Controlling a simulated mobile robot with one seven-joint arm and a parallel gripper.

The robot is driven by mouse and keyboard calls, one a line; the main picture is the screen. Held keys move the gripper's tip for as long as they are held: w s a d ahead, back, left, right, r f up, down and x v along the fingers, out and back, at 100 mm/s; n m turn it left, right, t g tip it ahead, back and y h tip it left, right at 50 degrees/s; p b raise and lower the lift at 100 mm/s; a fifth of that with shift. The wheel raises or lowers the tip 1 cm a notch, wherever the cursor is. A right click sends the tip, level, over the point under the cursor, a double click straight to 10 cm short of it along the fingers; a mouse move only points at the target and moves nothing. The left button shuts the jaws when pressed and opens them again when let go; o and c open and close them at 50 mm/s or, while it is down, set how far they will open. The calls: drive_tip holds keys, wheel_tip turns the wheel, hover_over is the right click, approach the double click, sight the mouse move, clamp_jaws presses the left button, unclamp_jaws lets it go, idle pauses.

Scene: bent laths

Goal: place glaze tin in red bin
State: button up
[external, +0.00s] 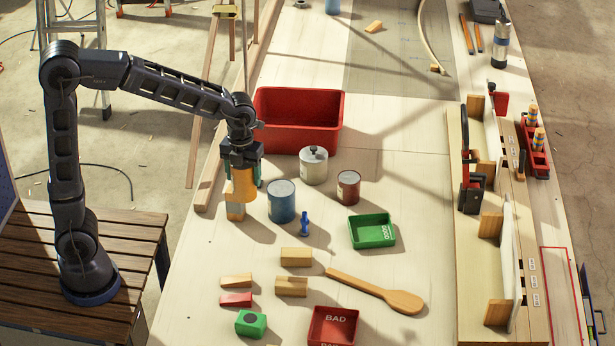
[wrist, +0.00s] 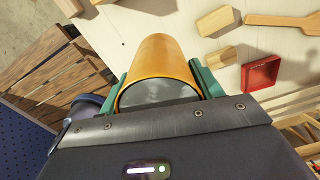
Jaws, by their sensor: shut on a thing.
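My gripper (external: 243,172) is shut on an orange cylindrical tin (external: 244,188), held over the left edge of the bench top. In the wrist view the tin (wrist: 162,58) sits between the green finger pads, its grey end facing the camera. No label reading glaze shows on it. The red bin (external: 297,141), a large open box, stands behind and to the right of my gripper; the part of its inside that shows looks empty. A blue tin (external: 282,205), a pale lidded tin (external: 314,168) and a dark red tin (external: 348,190) stand to the right of the gripper.
A wooden block (external: 235,212) stands just below the held tin. A blue peg (external: 304,223), green tray (external: 373,232), wooden spoon (external: 385,292) and small red BAD tray (external: 333,326) lie in front. Clear bench lies right of the red bin.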

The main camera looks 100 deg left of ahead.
drive_tip(key=w+a+r+n, duration=0.1)
drive_tip(key=w+a+n, duration=0.2)
drive_tip(key=a, duration=0.6)
drive_tip(key=w+a+r+n, duration=0.1)
drive_tip(key=w+a+n, duration=0.2)
drive_tip(key=a, duration=0.7)
drive_tip(key=w+a+r+n, duration=0.1)
drive_tip(key=w+a+n, duration=0.25)
drive_tip(key=a, duration=0.55)
drive_tip(key=s+a+f+n, duration=0.1)
drive_tip(key=s+a+n, duration=0.2)
drive_tip(key=a, duration=0.6)
drive_tip(key=s+a+f+n, duration=0.1)
drive_tip(key=s+a+n, duration=0.15)
drive_tip(key=a, duration=0.65)
drive_tip(key=s+a+f+n, duration=0.15)
drive_tip(key=a+n, duration=0.25)
drive_tip(key=a, duration=0.5)
drive_tip(key=f, duration=1.8)
drive_tip(key=shift+s+f, duration=0.3)
drive_tip(key=shift+f, duration=0.05)
drive_tip(key=shift+f, duration=0.1)
drive_tip(key=o, duration=1.3)
drive_tip(key=shift+f, duration=0.1)
drive_tip(key=shift+c, duration=0.2)
